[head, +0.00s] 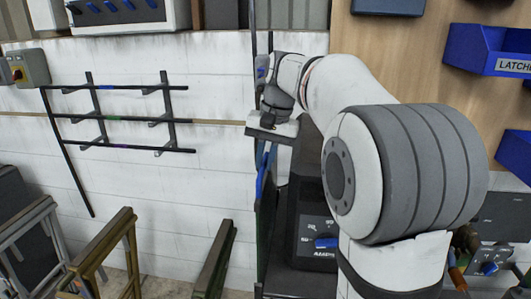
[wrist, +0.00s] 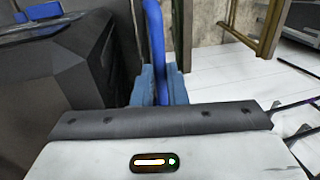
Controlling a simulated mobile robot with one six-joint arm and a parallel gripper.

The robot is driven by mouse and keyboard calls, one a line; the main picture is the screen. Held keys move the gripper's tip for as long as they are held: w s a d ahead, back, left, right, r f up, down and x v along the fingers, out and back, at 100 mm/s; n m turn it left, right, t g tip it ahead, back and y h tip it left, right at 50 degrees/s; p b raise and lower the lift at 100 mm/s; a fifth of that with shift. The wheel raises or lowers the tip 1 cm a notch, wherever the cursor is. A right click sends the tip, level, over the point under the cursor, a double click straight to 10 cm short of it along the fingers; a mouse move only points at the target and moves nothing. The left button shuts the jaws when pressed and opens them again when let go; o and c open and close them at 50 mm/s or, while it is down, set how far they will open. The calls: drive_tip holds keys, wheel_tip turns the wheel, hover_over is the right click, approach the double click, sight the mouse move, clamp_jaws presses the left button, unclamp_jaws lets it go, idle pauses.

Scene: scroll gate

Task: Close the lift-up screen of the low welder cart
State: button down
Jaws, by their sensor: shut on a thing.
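The dark welder cart (head: 310,215) stands low in the head view, partly hidden behind my arm. A thin dark green panel, which looks like the lift-up screen (head: 265,225), shows nearly edge-on along the cart's left side. My gripper (head: 263,155) is at the upper end of this panel. In the wrist view, my gripper's blue fingers (wrist: 160,88) are shut on a blue bar (wrist: 154,35), which looks like the screen's handle. The cart's dark body (wrist: 65,65) is at the left there. The grip point is partly hidden by the gripper body.
A black wall rack (head: 120,118) hangs left of my gripper. Several metal frames (head: 105,240) stand at the lower left. Blue bins (head: 490,50) hang on the wooden board at the right. White wall is clear between the rack and the panel.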

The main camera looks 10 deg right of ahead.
drive_tip(key=c, duration=1.5)
unclamp_jaws()
drive_tip(key=shift+o, duration=0.2)
wheel_tip(320, 180, up, 8)
drive_tip(key=d, duration=0.1)
drive_tip(key=shift+s+d+f, duration=0.25)
drive_tip(key=shift+s, duration=0.05)
drive_tip(key=shift+c, duration=0.3)
